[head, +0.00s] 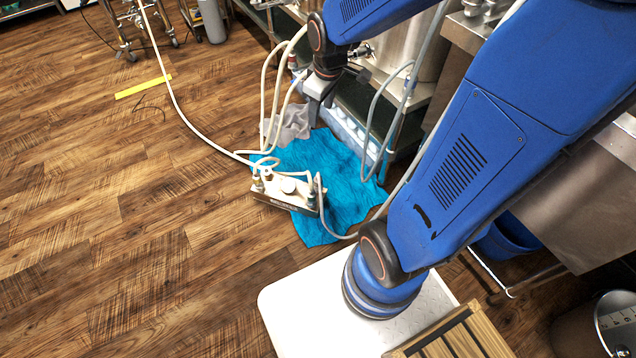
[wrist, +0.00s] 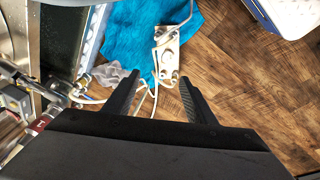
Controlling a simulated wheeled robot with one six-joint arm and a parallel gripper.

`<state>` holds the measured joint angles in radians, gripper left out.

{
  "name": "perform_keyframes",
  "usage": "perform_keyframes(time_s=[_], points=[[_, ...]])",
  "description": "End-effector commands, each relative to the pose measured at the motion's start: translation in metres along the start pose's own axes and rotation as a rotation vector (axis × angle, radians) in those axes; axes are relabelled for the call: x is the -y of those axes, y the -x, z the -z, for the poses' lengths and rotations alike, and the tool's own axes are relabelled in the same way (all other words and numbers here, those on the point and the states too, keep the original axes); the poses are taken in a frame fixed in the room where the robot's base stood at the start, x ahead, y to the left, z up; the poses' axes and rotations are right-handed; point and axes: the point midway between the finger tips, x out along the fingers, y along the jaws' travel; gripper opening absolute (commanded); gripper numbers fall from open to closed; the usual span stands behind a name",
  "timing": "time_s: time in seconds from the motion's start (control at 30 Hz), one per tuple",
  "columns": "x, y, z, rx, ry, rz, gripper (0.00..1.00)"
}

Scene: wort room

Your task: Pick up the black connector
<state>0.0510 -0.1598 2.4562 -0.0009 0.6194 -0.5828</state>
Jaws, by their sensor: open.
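I cannot pick out a black connector for certain in either view. My gripper (wrist: 159,77) is open and empty in the wrist view, its two black fingers spread over the floor area. In the head view my gripper (head: 318,100) hangs by the lower shelf, above a crumpled grey rag (head: 290,124); its fingertips are hard to make out. Pale hoses (head: 268,85) loop beside it. They run to a white manifold box (head: 280,192) on a blue cloth (head: 345,180). The box also shows in the wrist view (wrist: 166,45), beyond the fingers.
Metal fittings and a red-banded part (wrist: 38,125) crowd the left of the wrist view. A steel rack and vessel (head: 405,75) stand right of my gripper. A yellow floor strip (head: 143,87) lies at left. The wooden floor at left is mostly clear, crossed by a hose.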

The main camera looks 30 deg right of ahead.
Motion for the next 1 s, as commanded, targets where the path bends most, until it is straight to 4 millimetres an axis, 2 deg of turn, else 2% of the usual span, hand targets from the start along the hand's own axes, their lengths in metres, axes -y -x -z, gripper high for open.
perform_keyframes(time_s=[0.03, 0.5, 0.77, 1.0], points=[[-0.004, -0.014, 0.003, 0.014, 0.024, 0.009, 0.51], [-0.03, -0.134, 0.021, 0.084, 0.28, 0.07, 0.51], [-0.038, -0.206, 0.018, 0.114, 0.42, 0.112, 0.51], [-0.038, -0.272, 0.007, 0.135, 0.544, 0.155, 0.51]])
